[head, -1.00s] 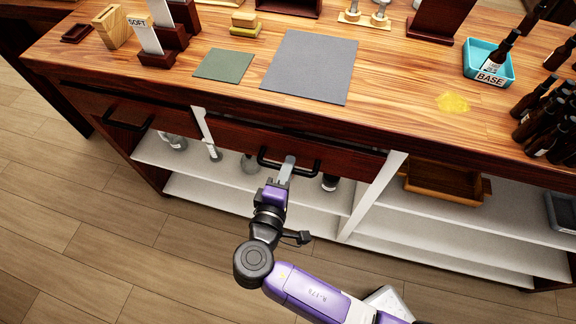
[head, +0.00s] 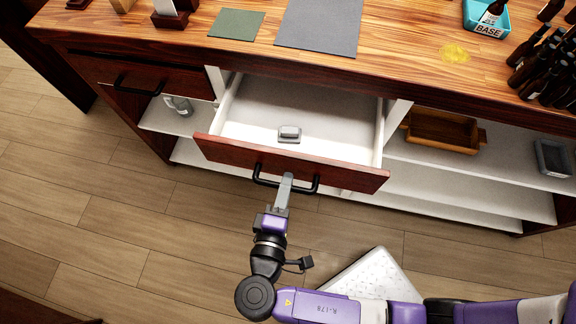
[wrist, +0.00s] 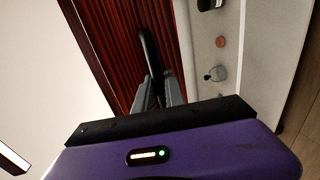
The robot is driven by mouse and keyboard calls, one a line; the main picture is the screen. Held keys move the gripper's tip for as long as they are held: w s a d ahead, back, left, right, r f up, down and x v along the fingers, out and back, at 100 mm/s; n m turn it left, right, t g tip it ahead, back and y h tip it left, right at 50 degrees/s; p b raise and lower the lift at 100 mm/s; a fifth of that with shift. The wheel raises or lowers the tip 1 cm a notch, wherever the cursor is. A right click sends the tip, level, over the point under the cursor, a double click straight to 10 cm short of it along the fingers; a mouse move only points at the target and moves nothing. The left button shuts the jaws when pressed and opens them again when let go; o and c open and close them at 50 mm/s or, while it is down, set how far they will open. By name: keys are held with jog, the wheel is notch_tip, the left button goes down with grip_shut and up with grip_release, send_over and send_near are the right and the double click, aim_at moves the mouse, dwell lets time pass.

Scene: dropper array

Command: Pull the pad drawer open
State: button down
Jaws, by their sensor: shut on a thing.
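The pad drawer (head: 290,163) has a dark red wooden front and a white inside, and it stands well out of the counter in the head view. A small grey pad-like object (head: 290,133) lies in it near the front. The black bar handle (head: 302,187) is on the drawer front. My gripper (head: 284,182) is shut on the handle near its middle. In the wrist view the gripper fingers (wrist: 159,92) close around the black handle (wrist: 148,55) against the red front. The fingertips' exact contact is partly hidden.
A second drawer (head: 150,75) on the left is shut. The countertop (head: 400,45) holds a grey mat, a green mat, a blue tray and dark bottles. A wooden tray (head: 440,133) sits on the right shelf. Wooden floor (head: 100,230) in front is open.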

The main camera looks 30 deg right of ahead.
jog(key=shift+s+a, duration=0.2)
jog(key=shift+a, duration=0.05)
jog(key=c, duration=1.4)
grip_release()
jog(key=v, duration=0.7)
jog(key=shift+s+a+b, duration=0.25)
jog(key=shift+s+b, duration=0.05)
